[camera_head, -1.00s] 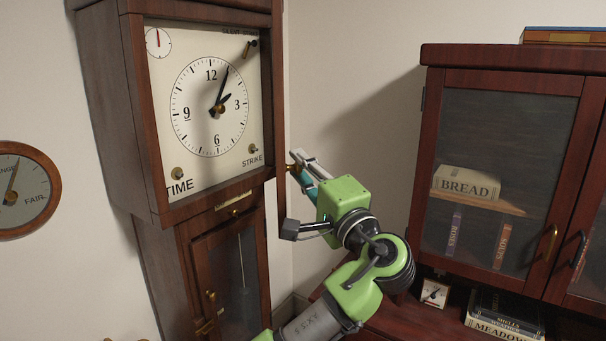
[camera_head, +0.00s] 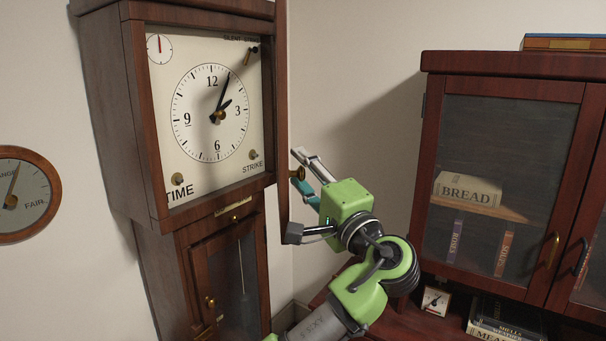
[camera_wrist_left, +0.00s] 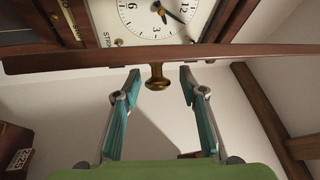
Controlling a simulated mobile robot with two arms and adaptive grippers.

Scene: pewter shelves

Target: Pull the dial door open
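The tall clock's dial door (camera_head: 282,100) shows almost edge-on in the head view, as a dark wooden strip at the right of the dial. It stands swung out, with the dial (camera_head: 240,150) uncovered to its left. Its brass knob (camera_head: 297,173) points toward my left gripper (camera_head: 300,166). In the left wrist view the door (camera_wrist_left: 90,61) crosses the picture as a wooden bar. The knob (camera_wrist_left: 158,80) hangs from it between the spread fingertips of my left gripper (camera_wrist_left: 160,80), with a gap on both sides. My left gripper is open and empty. My right gripper is out of view.
A lower clock door (camera_head: 200,270) with a small knob is below the dial. A glass-fronted cabinet (camera_head: 500,75) with books stands to the right, above a counter with a small white dial. A round wall gauge (camera_head: 48,190) hangs at the left. Bare wall lies between clock and cabinet.

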